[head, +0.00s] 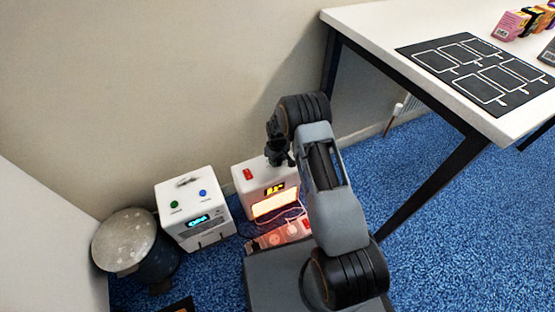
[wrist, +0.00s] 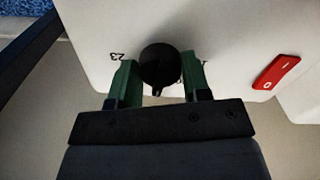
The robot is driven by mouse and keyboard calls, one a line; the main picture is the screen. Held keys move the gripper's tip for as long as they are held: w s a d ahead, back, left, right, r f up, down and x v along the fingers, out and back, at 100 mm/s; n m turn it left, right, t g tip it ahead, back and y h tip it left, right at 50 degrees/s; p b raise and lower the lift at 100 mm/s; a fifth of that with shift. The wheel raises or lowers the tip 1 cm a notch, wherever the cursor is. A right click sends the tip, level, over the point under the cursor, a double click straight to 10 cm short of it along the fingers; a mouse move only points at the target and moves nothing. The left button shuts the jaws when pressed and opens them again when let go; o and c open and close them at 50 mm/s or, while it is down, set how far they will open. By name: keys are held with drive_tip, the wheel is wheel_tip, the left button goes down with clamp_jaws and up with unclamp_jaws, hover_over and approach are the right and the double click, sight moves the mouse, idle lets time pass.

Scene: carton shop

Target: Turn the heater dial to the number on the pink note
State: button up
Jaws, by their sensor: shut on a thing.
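The heater (head: 250,180) is a white box on the floor with a glowing orange front, a small lit display and a red switch on top. Its round black dial (wrist: 160,66) sits on the white top in the wrist view, with its pointer toward the bottom of that picture. A printed 23 shows left of the dial; another mark is mostly hidden by a finger. My gripper (wrist: 161,80) is shut on the dial, one green finger on each side. In the head view my gripper (head: 280,155) is over the heater top and hides the dial. I cannot make out a pink note.
Left of the heater stands a white box (head: 196,206) with green and blue buttons and a blue display. A round grey-topped bin (head: 127,240) is further left. A power strip (head: 282,236) lies before the heater. A white table (head: 380,25) stands at right with a black mat.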

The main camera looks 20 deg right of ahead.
drive_tip(key=m, duration=0.8)
drive_tip(key=shift+m, duration=0.4)
drive_tip(key=m, duration=0.4)
drive_tip(key=shift+m, duration=2.1)
drive_tip(key=o, duration=0.9)
wheel_tip(320, 180, up, 14)
drive_tip(key=p, duration=0.5)
